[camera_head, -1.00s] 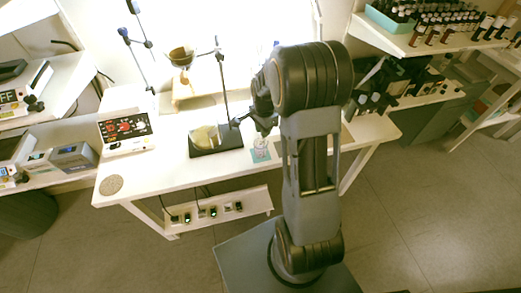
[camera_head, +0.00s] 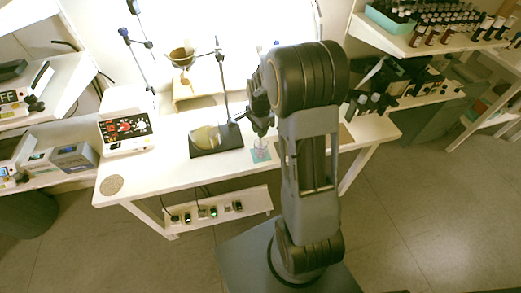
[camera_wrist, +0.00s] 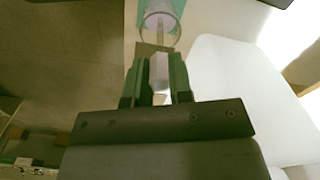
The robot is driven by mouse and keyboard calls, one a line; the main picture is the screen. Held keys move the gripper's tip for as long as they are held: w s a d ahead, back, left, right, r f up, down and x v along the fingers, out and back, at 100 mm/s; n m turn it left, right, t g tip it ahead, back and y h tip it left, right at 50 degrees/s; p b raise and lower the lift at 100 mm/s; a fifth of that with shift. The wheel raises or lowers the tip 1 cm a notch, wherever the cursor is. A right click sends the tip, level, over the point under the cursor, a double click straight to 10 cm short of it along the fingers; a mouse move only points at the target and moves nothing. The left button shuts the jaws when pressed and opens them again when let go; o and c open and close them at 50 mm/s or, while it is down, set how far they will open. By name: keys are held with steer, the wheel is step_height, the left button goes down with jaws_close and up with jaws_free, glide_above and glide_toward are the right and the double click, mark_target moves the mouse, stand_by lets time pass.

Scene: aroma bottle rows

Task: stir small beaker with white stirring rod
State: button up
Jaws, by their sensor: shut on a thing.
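The small clear beaker (camera_head: 261,145) stands on a teal mat (camera_head: 261,156) near the table's front edge. In the wrist view the beaker (camera_wrist: 160,24) is at the top, just beyond my fingertips. My gripper (camera_head: 262,130) is directly above the beaker in the head view. In the wrist view my gripper (camera_wrist: 160,65) is shut on the pale stirring rod (camera_wrist: 160,72), which shows between the two fingers. The rod points toward the beaker. Its lower end is hard to make out, so I cannot tell how deep it reaches.
A dark-based stand (camera_head: 216,140) with a pale round item is close on the left. A hotplate-like device (camera_head: 127,131) and a cork disc (camera_head: 112,185) are further left. The white table (camera_head: 165,172) is clear along its front left.

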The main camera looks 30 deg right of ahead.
steer(key=shift+r+p, duration=3.25)
steer(key=shift+r, duration=1.3)
steer(key=shift+f, duration=0.1)
